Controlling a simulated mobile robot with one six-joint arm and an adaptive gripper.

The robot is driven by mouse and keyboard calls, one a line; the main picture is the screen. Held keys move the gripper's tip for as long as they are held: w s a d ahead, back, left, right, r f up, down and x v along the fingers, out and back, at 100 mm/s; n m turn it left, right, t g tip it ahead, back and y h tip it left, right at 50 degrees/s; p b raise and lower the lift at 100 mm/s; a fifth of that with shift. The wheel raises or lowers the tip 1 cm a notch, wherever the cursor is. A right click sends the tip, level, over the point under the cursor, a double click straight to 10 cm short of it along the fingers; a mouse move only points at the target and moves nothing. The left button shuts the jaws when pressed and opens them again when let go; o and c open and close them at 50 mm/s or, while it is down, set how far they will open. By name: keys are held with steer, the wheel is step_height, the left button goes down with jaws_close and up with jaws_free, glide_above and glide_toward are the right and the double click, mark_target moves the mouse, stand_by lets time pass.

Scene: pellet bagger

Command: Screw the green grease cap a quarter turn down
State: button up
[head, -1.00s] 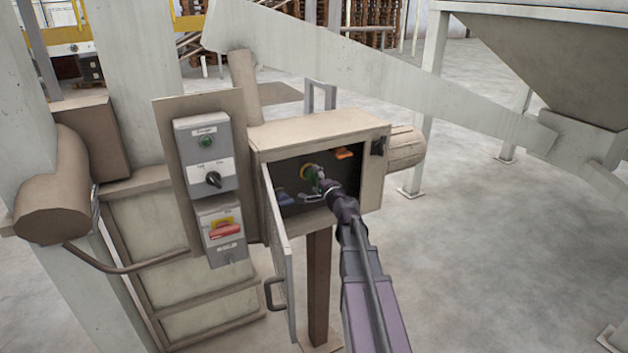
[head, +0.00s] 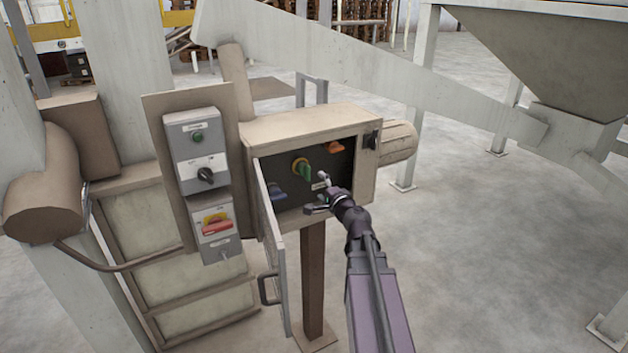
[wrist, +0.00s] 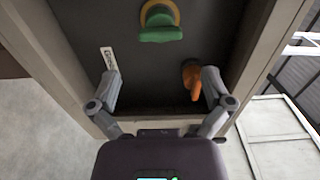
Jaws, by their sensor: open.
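The green grease cap (head: 304,170) sits on a yellow ring on the dark back panel inside the open beige box. In the wrist view the green cap (wrist: 161,27) is at the top, ahead of the fingers. My gripper (head: 318,198) is in front of the box opening, below and to the right of the cap. Its two fingers (wrist: 161,78) are spread apart with nothing between them. They do not touch the cap.
An orange knob (head: 335,147) is to the right of the cap, and a blue one (head: 276,191) to its lower left. The box door (head: 271,234) hangs open at the left. A grey switch panel (head: 204,170) stands further left.

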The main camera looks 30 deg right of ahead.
steer(key=shift+s+d, duration=0.1)
steer(key=shift+s, duration=1.7)
